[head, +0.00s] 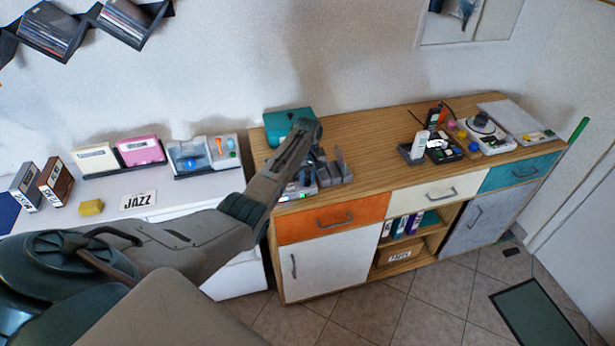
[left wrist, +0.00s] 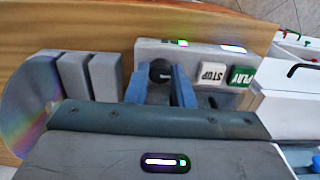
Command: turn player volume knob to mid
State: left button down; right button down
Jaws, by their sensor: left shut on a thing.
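The player (left wrist: 205,53) is a grey unit with two lit displays on its edge, a white STOP button (left wrist: 212,74) and a green PLAY button (left wrist: 241,74). Its dark round volume knob (left wrist: 160,71) sits left of STOP. My left gripper (left wrist: 161,80) has its blue fingers shut on the knob, one on each side. The fingers hide part of the knob, so I cannot read its setting. In the head view, the player (head: 297,190) stands at the front left of the wooden sideboard, partly hidden by my left arm and gripper (head: 301,178). My right gripper is not in view.
Grey upright slots (left wrist: 88,75) stand beside the player, with a shiny disc (left wrist: 28,98) close to my wrist. A teal box (head: 287,122) is behind on the sideboard (head: 368,130). A white cabinet with a JAZZ sign (head: 138,199) adjoins on the left.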

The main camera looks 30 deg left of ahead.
pick_arm(q)
jog(key=m+p, duration=0.1)
jog(key=m, duration=0.3)
jog(key=shift+r+m, duration=0.1)
jog(key=shift+m, duration=0.2)
jog(key=m+p, duration=0.1)
jog(key=m, duration=0.3)
jog(key=shift+m, duration=0.3)
jog(key=m, duration=0.4)
jog(key=shift+p, duration=0.3)
jog(key=m, duration=0.3)
jog(key=shift+m, duration=0.8)
jog(key=c, duration=1.3)
grip_release()
jog(key=shift+o, duration=0.2)
